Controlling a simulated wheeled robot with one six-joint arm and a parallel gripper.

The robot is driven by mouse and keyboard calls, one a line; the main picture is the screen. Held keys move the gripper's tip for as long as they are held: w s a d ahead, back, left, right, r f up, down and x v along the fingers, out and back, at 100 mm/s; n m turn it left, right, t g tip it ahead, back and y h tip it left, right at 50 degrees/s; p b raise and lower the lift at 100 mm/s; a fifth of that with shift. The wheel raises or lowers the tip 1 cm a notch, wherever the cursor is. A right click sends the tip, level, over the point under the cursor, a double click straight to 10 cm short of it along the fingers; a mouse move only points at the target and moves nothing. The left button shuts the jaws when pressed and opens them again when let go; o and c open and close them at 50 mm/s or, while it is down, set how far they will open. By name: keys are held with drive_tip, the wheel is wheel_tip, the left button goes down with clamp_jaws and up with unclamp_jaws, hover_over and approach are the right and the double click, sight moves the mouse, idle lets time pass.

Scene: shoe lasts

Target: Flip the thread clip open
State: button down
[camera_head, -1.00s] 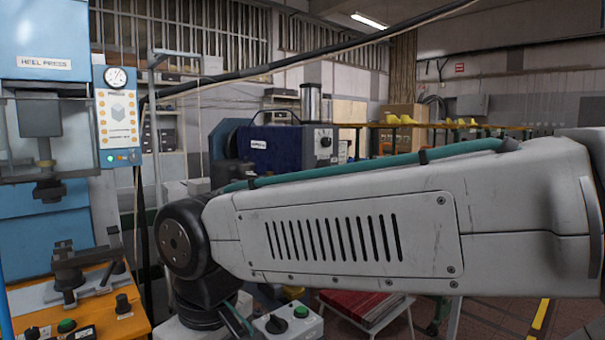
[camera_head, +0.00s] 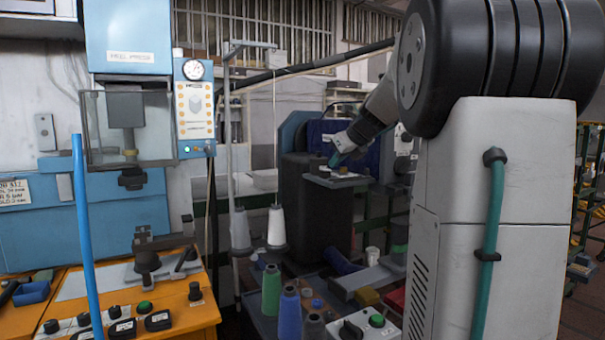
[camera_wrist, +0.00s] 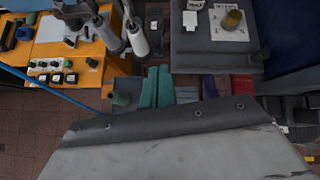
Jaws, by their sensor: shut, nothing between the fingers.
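My gripper (camera_head: 335,160) shows small at the end of my arm in the head view, above a dark machine's flat top plate (camera_head: 322,182). In the wrist view, its two teal fingers (camera_wrist: 157,88) lie side by side, with nothing seen between them. I cannot make out the thread clip in either view. White thread cones (camera_head: 276,228) stand by the pale thread stand (camera_head: 228,150), left of my gripper. A green cone (camera_head: 271,290) and a blue cone (camera_head: 289,314) stand lower, near the front.
An orange bench (camera_head: 190,318) with knobs stands at the left, below the blue heel press (camera_head: 128,35). A blue rod (camera_head: 86,240) rises before it. A control box (camera_head: 366,328) sits at front centre. My arm hides much of the right side.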

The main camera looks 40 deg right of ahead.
sight(326, 170)
drive_tip(key=w+d+f+m, duration=0.1)
drive_tip(key=w+d, duration=0.1)
drive_tip(key=w+d+f, duration=0.2)
drive_tip(key=w, duration=0.1)
drive_tip(key=w+d+f+m, duration=0.1)
drive_tip(key=w+d+f, duration=0.1)
drive_tip(key=shift+w+d+f+m+h, duration=0.1)
drive_tip(key=shift+w+f+m+h, duration=0.1)
drive_tip(key=shift+m+h, duration=0.1)
idle(0.3)
